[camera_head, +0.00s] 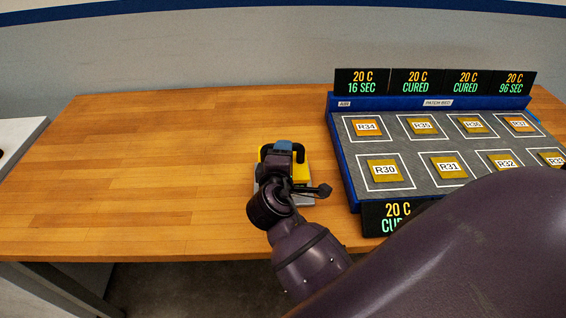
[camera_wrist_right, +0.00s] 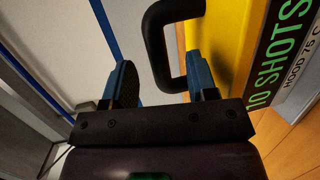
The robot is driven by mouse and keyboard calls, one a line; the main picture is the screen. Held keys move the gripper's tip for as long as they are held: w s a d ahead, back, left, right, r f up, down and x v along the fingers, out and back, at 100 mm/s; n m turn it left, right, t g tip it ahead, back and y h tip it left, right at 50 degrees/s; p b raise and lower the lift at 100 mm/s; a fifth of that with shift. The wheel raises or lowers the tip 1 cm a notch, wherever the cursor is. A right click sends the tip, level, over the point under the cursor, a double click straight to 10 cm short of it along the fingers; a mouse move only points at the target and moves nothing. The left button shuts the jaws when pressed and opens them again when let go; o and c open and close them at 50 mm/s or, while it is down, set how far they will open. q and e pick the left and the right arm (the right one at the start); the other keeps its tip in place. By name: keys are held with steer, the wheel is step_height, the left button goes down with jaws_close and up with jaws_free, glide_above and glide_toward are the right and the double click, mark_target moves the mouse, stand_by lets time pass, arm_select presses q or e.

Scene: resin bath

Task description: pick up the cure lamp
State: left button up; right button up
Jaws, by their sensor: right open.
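The cure lamp (camera_head: 301,172) is a yellow body with a black handle, on the wooden table left of the patch bed. My right gripper is over it in the head view (camera_head: 283,148) and hides much of it. In the right wrist view the lamp's yellow side (camera_wrist_right: 228,35) carries a display reading "10 SHOTS" and "HOOD 75 C". The black loop handle (camera_wrist_right: 155,45) shows between the two blue fingers of my open right gripper (camera_wrist_right: 162,78). Neither finger is clearly pressed on the handle. My left gripper is not in view.
The blue patch bed (camera_head: 345,165) stands close on the right, with several labelled patches and displays, some reading "CURED". My right arm covers its lower right part. The table (camera_head: 150,170) is clear on the left. A white surface (camera_head: 20,135) lies at the far left.

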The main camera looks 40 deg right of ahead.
steer(key=shift+p+x, duration=0.3)
steer(key=shift+x, duration=2.65)
steer(key=shift+r, duration=0.1)
jaws_close()
